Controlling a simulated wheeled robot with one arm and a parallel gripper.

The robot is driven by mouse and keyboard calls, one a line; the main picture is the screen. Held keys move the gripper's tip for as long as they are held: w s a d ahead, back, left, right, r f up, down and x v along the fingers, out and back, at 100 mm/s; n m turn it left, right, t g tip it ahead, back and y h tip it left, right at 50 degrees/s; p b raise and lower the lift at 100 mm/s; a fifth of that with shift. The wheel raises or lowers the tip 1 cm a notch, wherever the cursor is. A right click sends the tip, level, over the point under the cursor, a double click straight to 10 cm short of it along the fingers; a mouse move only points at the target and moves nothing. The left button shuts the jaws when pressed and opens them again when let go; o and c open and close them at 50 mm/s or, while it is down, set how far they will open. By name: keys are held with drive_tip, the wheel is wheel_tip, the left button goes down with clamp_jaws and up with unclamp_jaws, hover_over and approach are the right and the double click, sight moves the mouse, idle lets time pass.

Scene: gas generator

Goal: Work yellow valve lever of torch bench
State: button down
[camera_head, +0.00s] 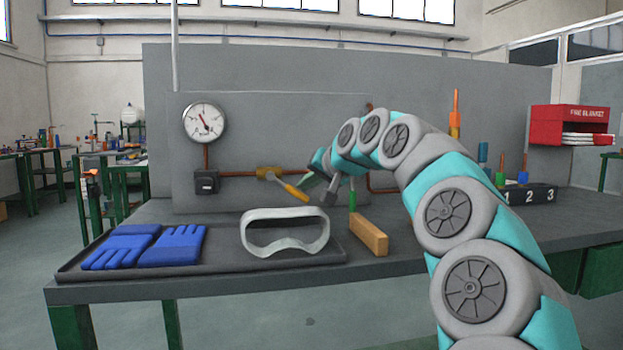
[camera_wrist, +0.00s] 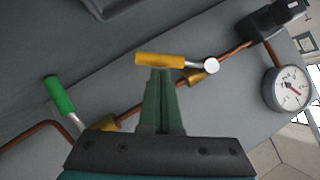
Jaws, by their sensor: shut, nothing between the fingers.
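The yellow valve lever (camera_head: 294,191) sits on the copper pipe at the bench's back panel, slanting down to the right from its brass valve body (camera_head: 268,173). In the wrist view the yellow handle (camera_wrist: 160,60) lies across the picture just beyond my fingertips, with a round silver end (camera_wrist: 210,65) at its right. My gripper (camera_wrist: 162,74) is shut and empty, its tips right at the handle's side; I cannot tell if they touch. In the head view my gripper (camera_head: 309,181) is just right of the lever, partly hidden by my own wrist.
A green lever (camera_head: 352,199) stands to the right, also in the wrist view (camera_wrist: 60,95). A pressure gauge (camera_head: 204,121) is at upper left. Blue gloves (camera_head: 175,245) and goggles (camera_head: 285,245) lie on a tray (camera_head: 215,268). A wooden block (camera_head: 369,237) lies right of it.

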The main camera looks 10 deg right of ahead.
drive_tip(key=shift+f, duration=0.1)
idle(0.3)
drive_tip(key=shift+a+f, duration=0.1)
drive_tip(key=shift+f, duration=0.25)
